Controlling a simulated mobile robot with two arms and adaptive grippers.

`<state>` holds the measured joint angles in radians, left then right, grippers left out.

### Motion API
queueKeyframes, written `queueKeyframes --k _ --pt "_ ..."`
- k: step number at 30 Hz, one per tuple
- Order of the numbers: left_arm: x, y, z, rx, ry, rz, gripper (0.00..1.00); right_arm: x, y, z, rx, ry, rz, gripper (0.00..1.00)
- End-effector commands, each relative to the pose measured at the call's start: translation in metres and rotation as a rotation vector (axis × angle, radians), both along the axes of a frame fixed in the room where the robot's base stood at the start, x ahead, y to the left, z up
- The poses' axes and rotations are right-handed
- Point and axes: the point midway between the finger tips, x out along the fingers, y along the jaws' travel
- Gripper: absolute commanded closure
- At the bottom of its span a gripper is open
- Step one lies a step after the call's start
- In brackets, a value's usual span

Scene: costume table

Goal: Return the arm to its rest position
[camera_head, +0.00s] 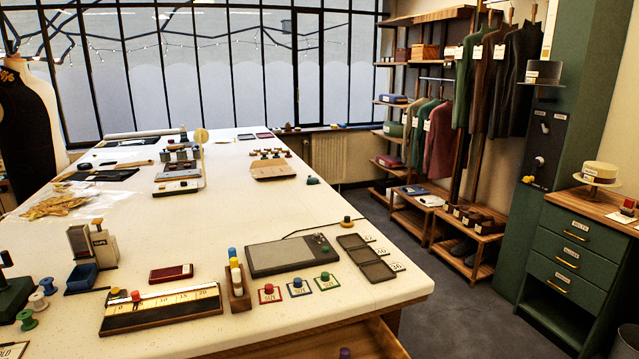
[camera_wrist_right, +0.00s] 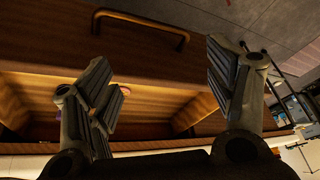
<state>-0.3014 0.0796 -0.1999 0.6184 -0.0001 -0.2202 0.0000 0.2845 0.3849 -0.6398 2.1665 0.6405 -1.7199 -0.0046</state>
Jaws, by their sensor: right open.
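My right gripper (camera_wrist_right: 158,78) shows in the right wrist view with its two dark ribbed fingers wide apart. Nothing is held between them. Behind the fingers is a wooden drawer front with a brass handle (camera_wrist_right: 143,26). A small rounded object (camera_wrist_right: 124,90), partly hidden, shows beside the left finger; I cannot tell what it is. Neither arm nor gripper shows in the head view, and my left gripper is in no view.
The long white worktable (camera_head: 330,210) bears a grey pad (camera_head: 290,256), a ruler block (camera_head: 160,308), colored pegs on cards and trays. An open wooden drawer (camera_head: 350,338) juts from its near edge. Green drawers (camera_head: 572,255) stand at right. Grey floor (camera_head: 450,305) lies clear between.

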Motion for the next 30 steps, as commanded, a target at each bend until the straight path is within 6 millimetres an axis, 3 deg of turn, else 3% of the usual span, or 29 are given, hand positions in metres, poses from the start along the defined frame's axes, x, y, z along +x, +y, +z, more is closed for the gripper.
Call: queueKeyframes --k 4,8,15,25,30 --pt "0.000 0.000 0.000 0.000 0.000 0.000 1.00 -0.019 -0.008 -0.014 0.057 -0.001 -0.147 0.24" --pt "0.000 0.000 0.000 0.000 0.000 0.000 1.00 -0.035 -0.028 -0.026 0.068 -0.003 -0.293 0.24" --pt "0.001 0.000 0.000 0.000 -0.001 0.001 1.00 -0.072 -0.084 -0.048 0.007 0.002 -0.552 0.24" --pt "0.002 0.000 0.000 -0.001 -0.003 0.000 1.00 -0.128 -0.155 -0.064 -0.142 0.016 -0.779 0.24" --pt "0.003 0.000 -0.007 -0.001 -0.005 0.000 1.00 -0.112 -0.149 -0.117 -0.143 0.031 -0.764 0.24"
